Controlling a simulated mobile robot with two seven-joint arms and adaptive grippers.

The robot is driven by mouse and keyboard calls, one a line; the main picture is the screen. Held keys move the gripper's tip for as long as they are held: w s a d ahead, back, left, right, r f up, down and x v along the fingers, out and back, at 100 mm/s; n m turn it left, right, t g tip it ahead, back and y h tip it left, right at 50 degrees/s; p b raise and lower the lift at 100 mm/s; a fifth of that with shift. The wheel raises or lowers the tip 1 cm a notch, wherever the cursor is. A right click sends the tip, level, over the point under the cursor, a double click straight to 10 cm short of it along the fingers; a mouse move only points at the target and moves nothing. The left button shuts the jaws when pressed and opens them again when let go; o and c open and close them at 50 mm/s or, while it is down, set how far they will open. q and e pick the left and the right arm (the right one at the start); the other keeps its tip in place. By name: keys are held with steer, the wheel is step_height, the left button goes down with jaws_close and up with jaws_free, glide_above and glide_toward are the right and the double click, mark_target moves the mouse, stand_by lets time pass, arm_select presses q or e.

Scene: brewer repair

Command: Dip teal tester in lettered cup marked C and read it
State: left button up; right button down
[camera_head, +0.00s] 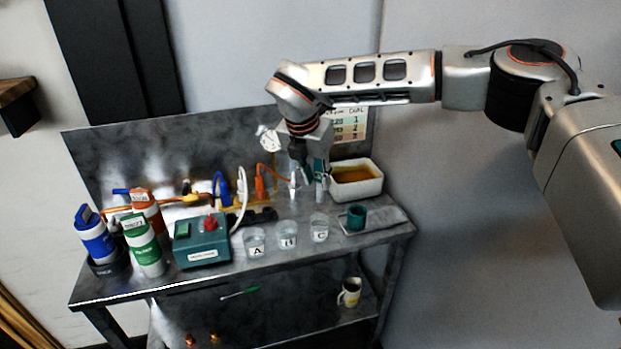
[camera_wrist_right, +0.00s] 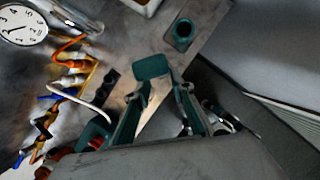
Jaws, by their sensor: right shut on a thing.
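My right gripper (camera_head: 308,172) hangs above the back of the bench, behind the lettered cups. It is shut on the teal tester (camera_head: 319,168), whose teal block (camera_wrist_right: 152,67) shows between the fingertips in the wrist view. The tester is apart from the cups. Clear cup C (camera_head: 319,229) is the rightmost of three in a row near the front edge, forward of the gripper. Cup A (camera_head: 254,243) is leftmost; the middle cup (camera_head: 287,236) has a letter I cannot read surely. The tester's readout is not legible. My left gripper is not in view.
A white basin of amber liquid (camera_head: 357,188) stands right of the gripper. A teal holder (camera_head: 357,216) sits on a grey tray (camera_head: 385,221). Left are a teal box (camera_head: 201,243), bottles (camera_head: 143,243) and cables. A gauge (camera_head: 269,139) and chart (camera_head: 350,125) are behind.

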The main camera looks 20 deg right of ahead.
mark_target(319, 196)
steer(key=shift+f, duration=0.65)
steer(key=shift+f+b, duration=0.55)
steer(key=shift+f, duration=0.35)
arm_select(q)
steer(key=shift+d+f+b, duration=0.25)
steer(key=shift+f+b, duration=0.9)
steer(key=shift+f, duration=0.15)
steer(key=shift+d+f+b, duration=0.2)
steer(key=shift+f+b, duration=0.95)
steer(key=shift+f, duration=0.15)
arm_select(e)
steer(key=shift+f, duration=3.8)
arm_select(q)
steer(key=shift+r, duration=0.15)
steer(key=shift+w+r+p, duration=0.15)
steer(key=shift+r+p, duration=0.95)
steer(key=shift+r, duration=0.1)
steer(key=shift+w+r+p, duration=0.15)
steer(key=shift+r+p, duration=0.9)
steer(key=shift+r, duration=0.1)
arm_select(e)
steer(key=shift+r, duration=4.3)
